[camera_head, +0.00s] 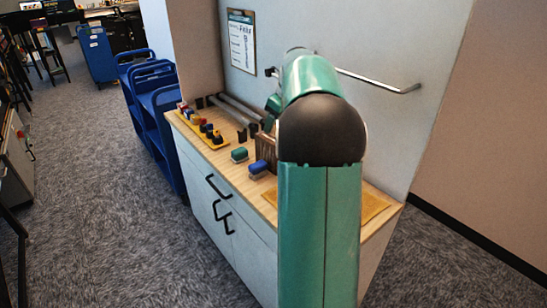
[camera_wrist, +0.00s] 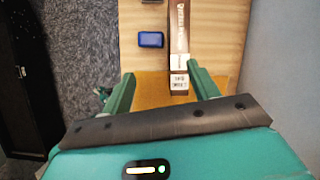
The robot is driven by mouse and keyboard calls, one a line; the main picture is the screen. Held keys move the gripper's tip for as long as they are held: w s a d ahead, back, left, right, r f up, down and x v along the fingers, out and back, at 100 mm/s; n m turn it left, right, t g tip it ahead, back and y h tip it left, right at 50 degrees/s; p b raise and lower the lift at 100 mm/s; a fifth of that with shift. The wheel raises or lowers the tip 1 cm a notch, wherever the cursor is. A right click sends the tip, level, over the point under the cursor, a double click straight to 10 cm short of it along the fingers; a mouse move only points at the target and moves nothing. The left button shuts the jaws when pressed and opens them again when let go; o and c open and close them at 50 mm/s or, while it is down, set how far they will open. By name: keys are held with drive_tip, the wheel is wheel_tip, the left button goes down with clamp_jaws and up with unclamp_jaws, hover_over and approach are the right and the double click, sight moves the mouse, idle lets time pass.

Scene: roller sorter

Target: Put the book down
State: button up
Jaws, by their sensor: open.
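In the wrist view, a brown book (camera_wrist: 180,35) with white lettering and white labels shows between and beyond my fingers, over the wooden counter. Its labelled near end overlaps the orange-tan mat (camera_wrist: 150,92); I cannot tell whether it rests on it. My gripper (camera_wrist: 160,72) is open, with one finger on each side of the book's near end and a clear gap on the left. The right finger is close to the book; contact is unclear.
A blue block-like item (camera_head: 259,168) and a green one (camera_head: 239,154) sit on the counter (camera_head: 222,160), near a yellow tray (camera_head: 203,128) of small items. A wall with a metal rail (camera_head: 380,82) stands behind. Blue carts (camera_head: 152,100) stand left; carpet is open in front.

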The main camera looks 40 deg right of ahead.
drive_tip(key=d, duration=0.1)
drive_tip(key=d+f+m, duration=0.2)
drive_tip(key=shift+s+d, duration=0.1)
drive_tip(key=shift+d, duration=0.3)
drive_tip(key=x, duration=1.3)
drive_tip(key=shift+f, duration=0.1)
drive_tip(key=c, duration=1.3)
drive_tip(key=shift+d, duration=0.1)
clamp_jaws()
wheel_tip(320, 180, up, 28)
hover_over(275, 146)
drive_tip(key=w+d, duration=0.2)
drive_tip(key=shift+s, duration=0.1)
